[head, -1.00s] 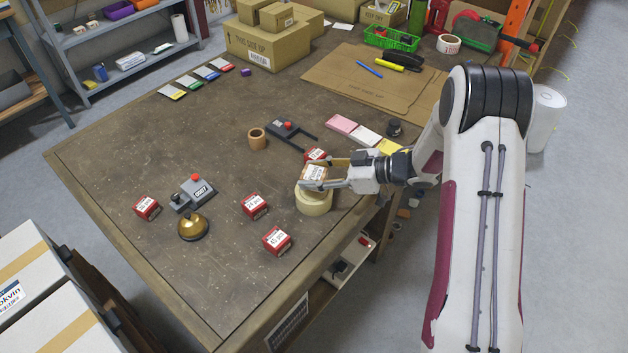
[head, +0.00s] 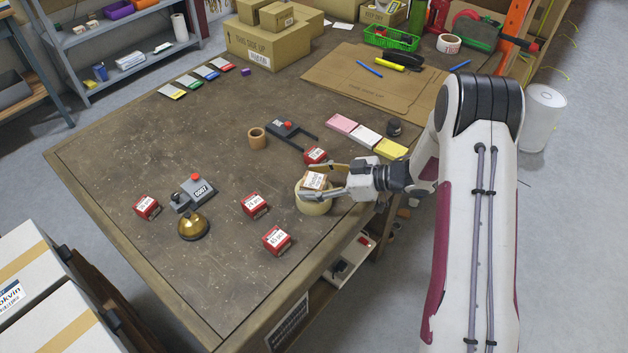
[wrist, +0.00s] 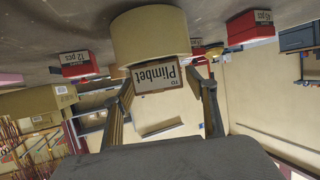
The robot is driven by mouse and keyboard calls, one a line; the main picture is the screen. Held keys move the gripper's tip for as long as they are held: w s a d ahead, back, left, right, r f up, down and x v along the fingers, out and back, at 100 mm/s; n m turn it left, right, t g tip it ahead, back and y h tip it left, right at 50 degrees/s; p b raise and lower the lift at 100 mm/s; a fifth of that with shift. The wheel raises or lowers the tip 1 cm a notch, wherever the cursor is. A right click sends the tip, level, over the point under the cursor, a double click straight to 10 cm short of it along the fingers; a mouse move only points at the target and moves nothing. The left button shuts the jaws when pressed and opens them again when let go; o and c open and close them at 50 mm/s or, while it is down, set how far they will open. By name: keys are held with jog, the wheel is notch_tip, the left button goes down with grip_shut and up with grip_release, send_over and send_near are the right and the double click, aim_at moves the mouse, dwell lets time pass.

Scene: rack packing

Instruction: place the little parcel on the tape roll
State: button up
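The little parcel (head: 314,181) is a small brown box with a white label. It sits at the top of the cream tape roll (head: 315,207), near the table's right edge. My gripper (head: 318,182) has one finger on each side of the parcel and is shut on it. In the wrist view the parcel (wrist: 158,76), its label reading "Plimbet", shows between the fingertips (wrist: 159,82), up against the tape roll (wrist: 150,36). The fingers partly hide the parcel and roll in the head view. I cannot tell whether the roll bears the parcel's full weight.
A red box (head: 316,155) stands just behind the roll. Other red boxes (head: 255,205) (head: 277,240) stand to the left and front. The table's middle is mostly clear.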

jog(key=shift+r, duration=0.2)
jog(key=v, duration=1.2)
jog(key=shift+w, duration=0.15)
dwell(0.6)
